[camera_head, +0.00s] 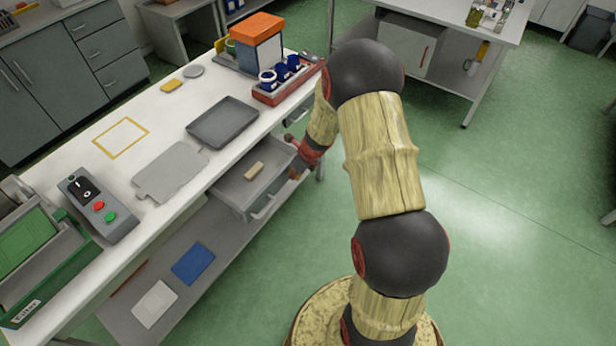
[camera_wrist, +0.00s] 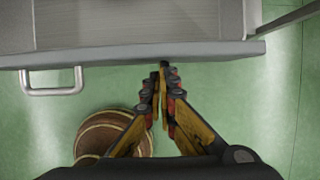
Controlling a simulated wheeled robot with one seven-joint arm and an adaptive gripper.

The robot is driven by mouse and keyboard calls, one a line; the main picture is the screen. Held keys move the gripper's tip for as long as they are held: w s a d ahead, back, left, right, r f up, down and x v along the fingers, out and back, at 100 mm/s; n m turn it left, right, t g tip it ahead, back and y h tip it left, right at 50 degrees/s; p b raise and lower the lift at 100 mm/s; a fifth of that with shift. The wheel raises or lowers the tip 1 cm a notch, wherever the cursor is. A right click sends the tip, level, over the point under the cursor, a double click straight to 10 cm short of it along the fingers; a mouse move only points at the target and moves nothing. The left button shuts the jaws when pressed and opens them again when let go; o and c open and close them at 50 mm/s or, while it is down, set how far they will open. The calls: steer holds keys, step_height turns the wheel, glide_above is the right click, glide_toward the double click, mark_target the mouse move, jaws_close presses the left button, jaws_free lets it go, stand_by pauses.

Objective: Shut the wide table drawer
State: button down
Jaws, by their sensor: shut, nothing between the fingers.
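The wide table drawer (camera_head: 236,190) is grey and stands pulled out from under the white table, with a small tan block (camera_head: 254,171) lying in it. Its front panel (camera_wrist: 150,52) crosses the top of the wrist view, with a bar handle (camera_wrist: 54,82) at the left. In the head view the handle (camera_head: 263,208) faces the open floor. My gripper (camera_head: 296,170) is at the right end of the drawer, partly hidden by my arm. In the wrist view my gripper (camera_wrist: 164,68) is shut and empty, its tips close to the front panel, right of the handle; I cannot tell if they touch.
The white table (camera_head: 75,165) carries a grey tray (camera_head: 222,122), a control box (camera_head: 98,205) and an orange-topped device (camera_head: 257,45). A lower shelf (camera_head: 200,285) holds a blue item and a white item. Green floor (camera_head: 520,200) is clear at the right.

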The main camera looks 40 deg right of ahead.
steer(key=p, duration=0.8)
glide_above(268, 167)
steer(key=s, duration=0.2)
steer(key=shift+w+d+r, duration=0.1)
steer(key=shift+d+r, duration=0.05)
steer(key=shift+d, duration=0.05)
steer(key=shift+w+a+f+p, duration=0.1)
steer(key=shift+w+a+p, duration=0.1)
steer(key=shift+w, duration=0.3)
steer(key=shift+w+a+f+p, duration=0.1)
steer(key=shift+w+p, duration=0.1)
steer(key=shift+w, duration=0.25)
